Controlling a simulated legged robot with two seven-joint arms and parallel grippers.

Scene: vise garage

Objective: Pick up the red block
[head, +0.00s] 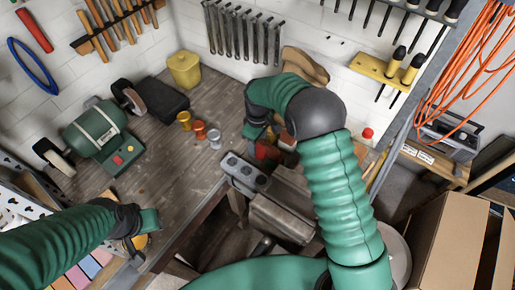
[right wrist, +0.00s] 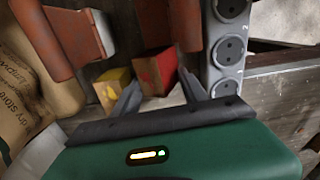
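In the right wrist view, the red block (right wrist: 157,72) stands on the wooden bench, beyond and between the fingertips of my right gripper (right wrist: 158,88). The gripper is open, with nothing between its fingers. A yellow block (right wrist: 113,90) stands just left of the red block. In the head view my right arm reaches over the bench, and I cannot clearly make out the red block there. My left gripper (head: 143,228) is low at the left, near the bench's front edge; its fingers are too unclear to judge.
A grey socket strip (right wrist: 229,50) is close to the right finger. A red metal part (right wrist: 85,30) and a brown paper bag (right wrist: 30,85) are on the left.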

